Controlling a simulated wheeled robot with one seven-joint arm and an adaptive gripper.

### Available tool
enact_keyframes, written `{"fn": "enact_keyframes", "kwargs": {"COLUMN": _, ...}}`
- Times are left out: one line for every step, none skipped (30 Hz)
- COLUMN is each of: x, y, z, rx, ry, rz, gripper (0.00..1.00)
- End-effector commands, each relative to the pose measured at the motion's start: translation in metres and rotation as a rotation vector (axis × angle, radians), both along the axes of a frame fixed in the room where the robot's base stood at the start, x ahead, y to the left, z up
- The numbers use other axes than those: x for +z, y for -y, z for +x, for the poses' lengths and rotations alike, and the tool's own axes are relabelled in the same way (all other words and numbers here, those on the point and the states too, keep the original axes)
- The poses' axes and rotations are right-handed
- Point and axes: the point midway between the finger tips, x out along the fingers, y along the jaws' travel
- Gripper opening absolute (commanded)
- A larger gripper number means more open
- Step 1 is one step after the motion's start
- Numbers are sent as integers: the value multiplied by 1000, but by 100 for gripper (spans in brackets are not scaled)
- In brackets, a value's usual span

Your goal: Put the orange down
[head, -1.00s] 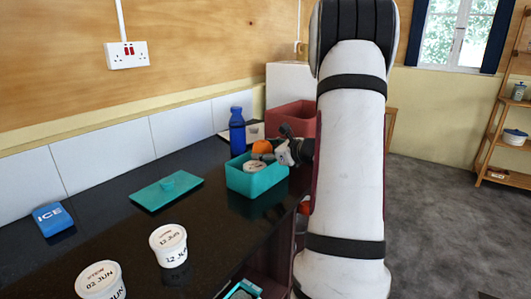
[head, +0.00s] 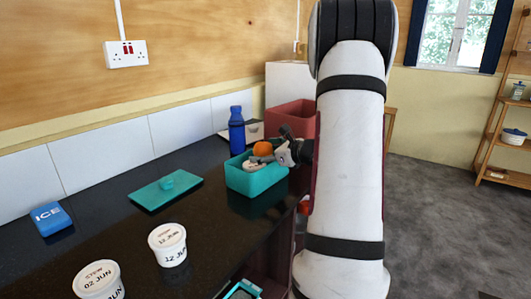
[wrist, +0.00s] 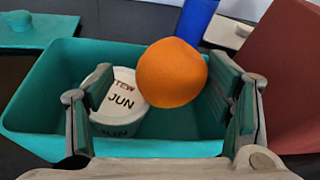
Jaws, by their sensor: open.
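The orange (head: 263,149) sits in the teal lunch box (head: 256,184), at its far side, and shows above the rim. In the wrist view the orange (wrist: 172,73) lies against or partly on a white lidded tub (wrist: 118,112) inside the teal box (wrist: 38,105). I cannot tell whether it also touches the box floor. My gripper (wrist: 163,88) is open, with its two padded fingers on either side of the orange and a gap at the left finger. In the head view my gripper (head: 268,158) reaches over the box from the right.
A blue bottle (head: 237,130) stands just behind the box, and a red bin (head: 291,118) stands behind my gripper. A teal lid (head: 165,191), a blue ice pack (head: 50,218) and two white tubs, (head: 168,245) and (head: 98,281), are on the dark counter. The counter between them is clear.

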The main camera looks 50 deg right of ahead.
Motion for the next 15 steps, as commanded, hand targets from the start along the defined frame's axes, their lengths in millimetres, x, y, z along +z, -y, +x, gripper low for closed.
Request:
{"fn": "enact_keyframes", "kwargs": {"x": 2, "y": 0, "z": 0, "rx": 0, "ry": 0, "rz": 0, "gripper": 73}}
{"fn": "enact_keyframes", "kwargs": {"x": 3, "y": 0, "z": 0, "rx": 0, "ry": 0, "rz": 0, "gripper": 73}}
{"fn": "enact_keyframes", "kwargs": {"x": 6, "y": 0, "z": 0, "rx": 1, "ry": 1, "rz": 0, "gripper": 73}}
{"fn": "enact_keyframes", "kwargs": {"x": 8, "y": 0, "z": -1, "rx": 1, "ry": 1, "rz": 0, "gripper": 73}}
{"fn": "enact_keyframes", "kwargs": {"x": 10, "y": 0, "z": -2, "rx": 0, "ry": 0, "rz": 0, "gripper": 73}}
{"fn": "enact_keyframes", "kwargs": {"x": 11, "y": 0, "z": -10, "rx": -3, "ry": 1, "rz": -1, "gripper": 73}}
{"fn": "enact_keyframes", "kwargs": {"x": 12, "y": -1, "z": -16, "rx": -4, "ry": 1, "rz": 0, "gripper": 73}}
{"fn": "enact_keyframes", "kwargs": {"x": 14, "y": -1, "z": -22, "rx": -5, "ry": 1, "rz": -1, "gripper": 73}}
{"fn": "enact_keyframes", "kwargs": {"x": 17, "y": -3, "z": -31, "rx": -4, "ry": 0, "rz": -1, "gripper": 73}}
{"fn": "enact_keyframes", "kwargs": {"x": 18, "y": -4, "z": -37, "rx": -4, "ry": 1, "rz": 0, "gripper": 73}}
{"fn": "enact_keyframes", "kwargs": {"x": 21, "y": -5, "z": -43, "rx": -4, "ry": 1, "rz": 0, "gripper": 73}}
{"fn": "enact_keyframes", "kwargs": {"x": 23, "y": -6, "z": -52, "rx": -5, "ry": 0, "rz": -1, "gripper": 73}}
{"fn": "enact_keyframes", "kwargs": {"x": 25, "y": -7, "z": -58, "rx": -5, "ry": 1, "rz": -1, "gripper": 73}}
{"fn": "enact_keyframes", "kwargs": {"x": 27, "y": -8, "z": -64, "rx": -3, "ry": 1, "rz": 0, "gripper": 73}}
{"fn": "enact_keyframes", "kwargs": {"x": 29, "y": -9, "z": -72, "rx": -4, "ry": 1, "rz": -1, "gripper": 73}}
